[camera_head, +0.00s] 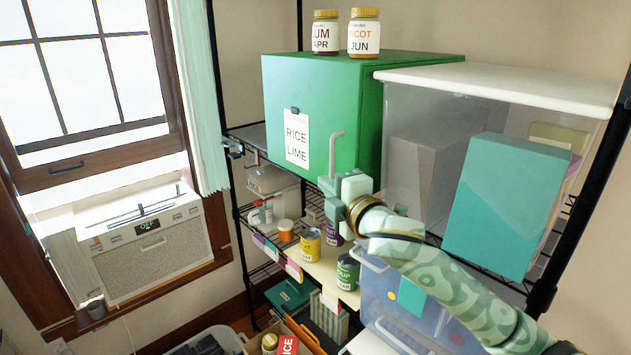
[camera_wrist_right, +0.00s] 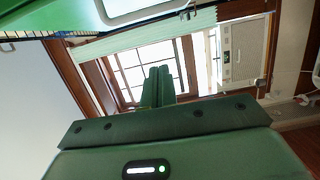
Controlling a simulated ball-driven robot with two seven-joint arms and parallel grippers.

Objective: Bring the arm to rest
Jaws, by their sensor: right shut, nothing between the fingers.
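My right arm (camera_head: 440,262), patterned in pale green, comes in from the lower right of the head view. Its gripper (camera_head: 333,192) is in front of the wire shelving, just below the green box labelled RICE LIME (camera_head: 345,110). In the right wrist view the two green fingers (camera_wrist_right: 158,86) stand together, shut and empty, with the window behind them. I cannot tell whether the gripper touches the box. My left gripper is not in view.
A lidded clear bin (camera_head: 415,115) stands right of the box, with a teal box (camera_head: 505,205) at its front. Two jars, one here (camera_head: 326,35), stand on the green box. Cans, including a yellow one (camera_head: 310,245), sit below. An air conditioner (camera_head: 150,245) fills the window's lower part.

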